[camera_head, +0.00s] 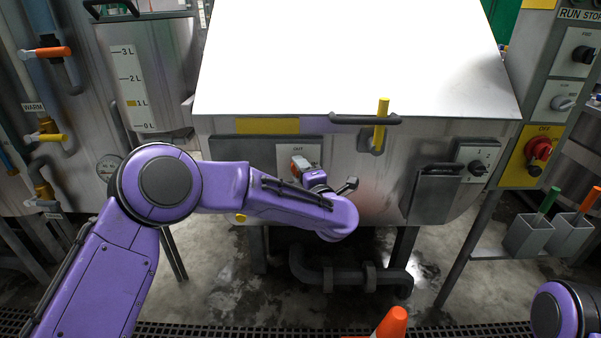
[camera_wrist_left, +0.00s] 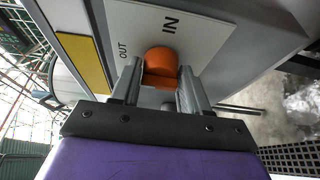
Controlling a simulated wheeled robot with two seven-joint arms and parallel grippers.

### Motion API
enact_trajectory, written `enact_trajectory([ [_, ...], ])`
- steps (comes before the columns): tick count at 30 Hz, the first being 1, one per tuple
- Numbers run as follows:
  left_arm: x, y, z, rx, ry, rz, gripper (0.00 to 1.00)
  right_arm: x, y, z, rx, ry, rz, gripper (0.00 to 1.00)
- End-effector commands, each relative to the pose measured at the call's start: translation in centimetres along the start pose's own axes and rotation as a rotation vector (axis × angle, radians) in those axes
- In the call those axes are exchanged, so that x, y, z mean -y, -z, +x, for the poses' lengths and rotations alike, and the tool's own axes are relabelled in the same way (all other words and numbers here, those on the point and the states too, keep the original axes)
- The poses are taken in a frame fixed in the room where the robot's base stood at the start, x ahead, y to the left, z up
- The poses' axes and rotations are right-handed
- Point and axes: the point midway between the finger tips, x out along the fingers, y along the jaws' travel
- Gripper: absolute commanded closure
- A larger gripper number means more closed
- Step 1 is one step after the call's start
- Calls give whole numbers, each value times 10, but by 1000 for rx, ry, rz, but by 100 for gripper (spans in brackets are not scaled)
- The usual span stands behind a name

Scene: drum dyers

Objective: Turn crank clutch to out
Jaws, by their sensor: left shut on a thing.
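The crank clutch is an orange knob (camera_wrist_left: 161,62) on a white plate (camera_wrist_left: 200,30) lettered OUT and IN. In the left wrist view it sits between the two grey fingers of my left gripper (camera_wrist_left: 158,88), which is shut on it. I cannot tell exactly which label the knob points to. In the head view my left arm reaches across to the plate (camera_head: 285,152) on the drum's front, and my left gripper (camera_head: 303,167) is partly hidden by the wrist. My right gripper is out of view; only a purple part of my right arm shows at the lower right.
A yellow upright crank handle (camera_head: 381,122) stands right of the clutch plate. A black switch (camera_head: 477,167) sits farther right, near a red stop button (camera_head: 539,149). An orange cone (camera_head: 391,323) stands below. Gauge and valves are at left.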

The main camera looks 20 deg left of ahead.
Motion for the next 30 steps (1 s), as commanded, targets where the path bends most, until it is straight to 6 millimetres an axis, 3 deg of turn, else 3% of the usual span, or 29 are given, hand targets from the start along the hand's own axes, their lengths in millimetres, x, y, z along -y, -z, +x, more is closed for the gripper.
enact_trajectory([
  [14,0,0,0,-1,5,-12,85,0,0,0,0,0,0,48],
  [15,0,0,0,-1,5,-12,45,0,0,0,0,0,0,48],
  [16,0,0,0,-1,5,-12,36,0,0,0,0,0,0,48],
  [25,0,0,-2,1,5,-11,34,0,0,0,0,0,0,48],
  [30,0,-1,-28,5,3,-9,34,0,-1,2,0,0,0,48],
])
